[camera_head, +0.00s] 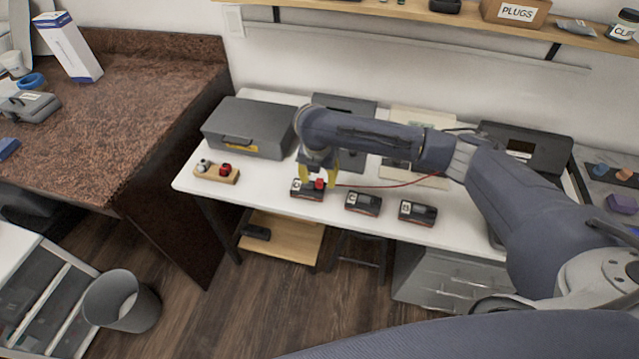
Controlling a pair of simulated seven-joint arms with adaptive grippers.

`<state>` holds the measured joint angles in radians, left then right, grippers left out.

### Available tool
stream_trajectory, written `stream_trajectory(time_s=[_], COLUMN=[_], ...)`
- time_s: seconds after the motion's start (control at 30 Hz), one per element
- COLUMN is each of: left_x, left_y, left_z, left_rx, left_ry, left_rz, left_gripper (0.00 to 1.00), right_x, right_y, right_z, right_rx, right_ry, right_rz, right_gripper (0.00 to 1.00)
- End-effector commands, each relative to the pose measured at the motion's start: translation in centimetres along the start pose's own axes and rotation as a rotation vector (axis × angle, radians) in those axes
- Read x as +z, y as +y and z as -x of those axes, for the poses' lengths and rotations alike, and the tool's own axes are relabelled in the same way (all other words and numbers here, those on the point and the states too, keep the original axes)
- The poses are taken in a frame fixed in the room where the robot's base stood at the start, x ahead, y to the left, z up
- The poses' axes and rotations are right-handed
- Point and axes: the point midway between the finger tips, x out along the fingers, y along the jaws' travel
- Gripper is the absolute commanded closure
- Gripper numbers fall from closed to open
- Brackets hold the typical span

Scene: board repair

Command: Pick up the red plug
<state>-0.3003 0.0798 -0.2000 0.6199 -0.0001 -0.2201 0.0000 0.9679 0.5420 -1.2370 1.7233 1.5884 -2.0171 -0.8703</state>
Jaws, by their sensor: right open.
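The red plug (319,184) sits at the right end of a small dark box (306,193) near the front edge of the white table. My right gripper (318,178), with yellow fingers, points down over that box with the fingers apart, close around or just above the red plug. I cannot tell whether the fingers touch it. Another red piece (225,169) stands on a small wooden block (216,175) to the left, beside a grey-white piece. My left gripper is not in view.
Two similar dark boxes stand to the right, one (363,203) nearer and one (417,212) farther. A grey case (248,128) lies behind the wooden block. A thin red cable (390,185) runs right from near the gripper. The table's front edge is close.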

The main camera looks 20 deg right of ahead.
Motion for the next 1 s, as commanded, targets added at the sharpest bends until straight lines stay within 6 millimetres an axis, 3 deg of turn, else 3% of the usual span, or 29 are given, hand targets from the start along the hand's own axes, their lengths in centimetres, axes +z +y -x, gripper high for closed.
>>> stream_trajectory(time_s=[0.2, 0.53, 0.93, 1.0], left_x=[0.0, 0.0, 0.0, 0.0], left_y=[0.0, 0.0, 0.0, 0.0], left_z=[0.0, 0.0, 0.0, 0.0], left_rx=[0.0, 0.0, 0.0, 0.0], left_ry=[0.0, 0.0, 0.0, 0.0], left_rz=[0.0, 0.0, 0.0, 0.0], left_gripper=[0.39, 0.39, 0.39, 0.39], right_x=[0.0, 0.1, 0.1, 0.1], right_y=[0.0, 0.0, 0.0, 0.0], right_z=[-1.9, -2.1, -2.0, -2.0], right_rx=[0.001, 0.001, 0.001, 0.001], right_ry=[0.0, -0.001, -0.001, -0.001], right_rz=[-0.001, 0.0, -0.001, -0.001], right_gripper=[0.53, 0.52, 0.98, 1.0])
